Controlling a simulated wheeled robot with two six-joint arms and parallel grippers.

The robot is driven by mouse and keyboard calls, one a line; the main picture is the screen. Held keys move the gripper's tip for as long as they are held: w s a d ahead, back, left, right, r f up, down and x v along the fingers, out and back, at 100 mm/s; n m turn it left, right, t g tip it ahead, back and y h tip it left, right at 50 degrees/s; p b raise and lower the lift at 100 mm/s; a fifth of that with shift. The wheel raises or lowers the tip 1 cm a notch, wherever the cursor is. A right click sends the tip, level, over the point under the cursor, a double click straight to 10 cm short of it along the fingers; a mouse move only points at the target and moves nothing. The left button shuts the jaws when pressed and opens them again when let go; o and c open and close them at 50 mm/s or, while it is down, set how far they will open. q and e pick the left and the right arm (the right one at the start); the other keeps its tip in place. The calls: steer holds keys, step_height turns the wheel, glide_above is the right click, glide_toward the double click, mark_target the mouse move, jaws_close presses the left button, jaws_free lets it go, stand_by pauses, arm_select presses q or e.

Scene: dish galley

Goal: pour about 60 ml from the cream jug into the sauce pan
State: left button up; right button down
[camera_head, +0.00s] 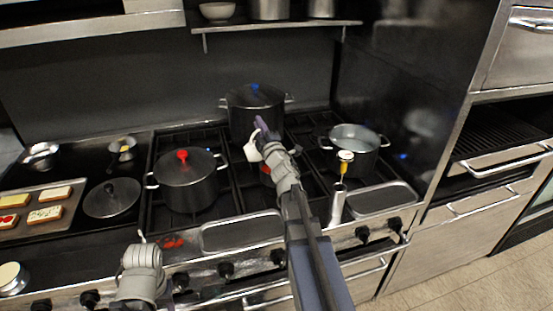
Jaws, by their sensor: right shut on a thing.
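My right gripper (262,130) reaches over the stove from the bottom of the head view, its dark fingers near the black lidded pot at the back. A small white vessel (252,151), which looks like the cream jug, is at its fingers, and the gripper is shut on it. Its contents cannot be seen. The open steel pan (355,140) on the back right burner looks like the sauce pan; it has a pale inside and two side handles. The jug is left of this pan and apart from it. Of my left arm only a grey link shows at lower left.
A black pot with a blue knob (255,108) stands behind the gripper. A pot with a red knob (187,180) stands to the left. A yellow-and-white utensil (344,165) stands upright in a steel holder (337,205) before the pan. A shelf (280,24) is above.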

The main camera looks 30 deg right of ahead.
steer(key=shift+s+d+r+m, duration=0.1)
steer(key=shift+d+r+m, duration=0.05)
steer(key=shift+d+m, duration=0.35)
steer(key=shift+s+d+r+m, duration=0.15)
steer(key=shift+d+m, duration=0.2)
steer(key=shift+m, duration=0.25)
stand_by(0.6)
steer(key=a+n, duration=0.1)
steer(key=a+f+n+b, duration=0.1)
steer(key=n, duration=0.1)
steer(key=w+a+f+n+y, duration=0.1)
steer(key=a+n, duration=0.1)
steer(key=shift+f, duration=0.2)
steer(key=shift+r+n, duration=0.15)
steer(key=shift+n, duration=0.15)
